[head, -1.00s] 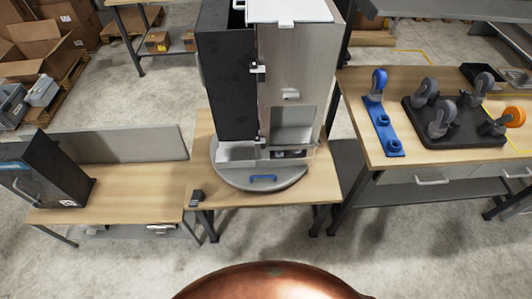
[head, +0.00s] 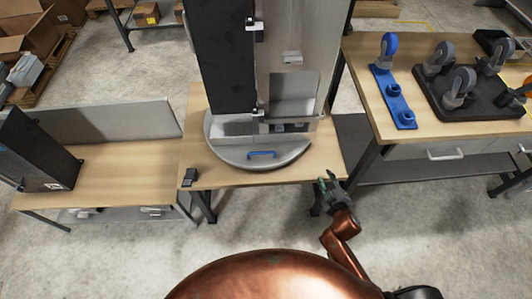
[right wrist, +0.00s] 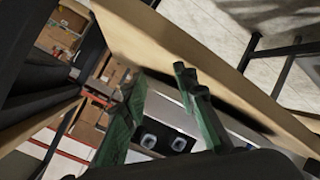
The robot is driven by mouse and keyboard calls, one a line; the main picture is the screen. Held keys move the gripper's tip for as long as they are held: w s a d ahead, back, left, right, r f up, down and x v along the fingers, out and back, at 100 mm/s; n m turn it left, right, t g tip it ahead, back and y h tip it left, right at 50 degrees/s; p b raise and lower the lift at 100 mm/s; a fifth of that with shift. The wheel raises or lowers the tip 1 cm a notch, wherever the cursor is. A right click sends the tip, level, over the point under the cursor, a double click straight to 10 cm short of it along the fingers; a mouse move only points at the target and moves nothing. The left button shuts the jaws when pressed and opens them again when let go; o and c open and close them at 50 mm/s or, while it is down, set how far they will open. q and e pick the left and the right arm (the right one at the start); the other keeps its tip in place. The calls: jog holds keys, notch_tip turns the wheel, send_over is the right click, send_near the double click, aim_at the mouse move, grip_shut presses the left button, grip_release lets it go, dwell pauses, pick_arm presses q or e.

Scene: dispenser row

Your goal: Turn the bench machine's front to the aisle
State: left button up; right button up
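The bench machine (head: 295,62) is a tall box with a black side on the left and a metal front with an open bay low down. It stands on a round grey turntable (head: 228,157) on the middle table. A blue handle (head: 261,155) sits on the turntable's near rim. My right gripper (head: 328,186) is at the table's front right corner, right of the blue handle and apart from it. Its green fingers (right wrist: 165,110) show spread and empty in the right wrist view, close to a wooden table edge. My left gripper is not in view.
The right table (head: 440,135) holds a blue caster strip (head: 392,92) and a black caster tray (head: 480,108). A black box (head: 38,155) stands on the low left table (head: 125,170).

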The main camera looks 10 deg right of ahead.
jog(key=w+a+r+n+t, duration=0.1)
jog(key=w+r, duration=0.1)
jog(key=w+a+r+n+y, duration=0.1)
jog(key=a+r, duration=0.1)
jog(key=shift+w+a+r+n+t+y, duration=0.1)
jog(key=shift+w+a+n+t+y, duration=0.1)
jog(key=shift+w+n+t+y, duration=0.15)
jog(key=w+a+r+n+t+y, duration=0.1)
jog(key=w+a+r+n+y, duration=0.1)
jog(key=w+a+n, duration=0.15)
jog(key=n+g+y, duration=0.3)
jog(key=n+y, duration=0.5)
jog(key=n, duration=0.2)
send_near(264, 153)
jog(key=x, duration=0.3)
jog(key=b+x, duration=0.1)
jog(key=x, duration=0.6)
jog(key=shift+w+f+b, duration=0.25)
jog(key=shift+b, duration=0.1)
jog(key=shift+c, duration=0.3)
grip_shut()
